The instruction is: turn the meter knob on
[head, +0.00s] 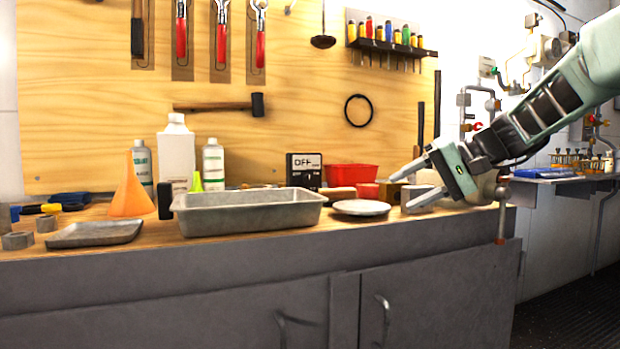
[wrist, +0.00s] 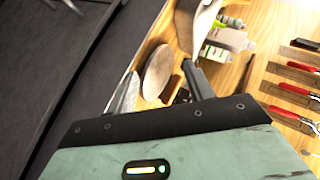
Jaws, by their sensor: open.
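The meter (head: 303,171) is a small black box standing upright at the back of the workbench in the head view. Its pale display reads OFF. Its knob is too small to make out, and the lower front is partly hidden by the metal pan. My gripper (head: 403,192) is open and empty, to the right of the meter and apart from it, with its fingers pointing left over the bench top. In the wrist view both fingers show, and the meter cannot be told clearly there.
A deep metal pan (head: 248,222) stands in front of the meter. A round pale dish (head: 360,207) lies between pan and gripper. A red tub (head: 352,176) and red cup (head: 367,192) stand right of the meter. An orange funnel (head: 130,192) and bottles stand left.

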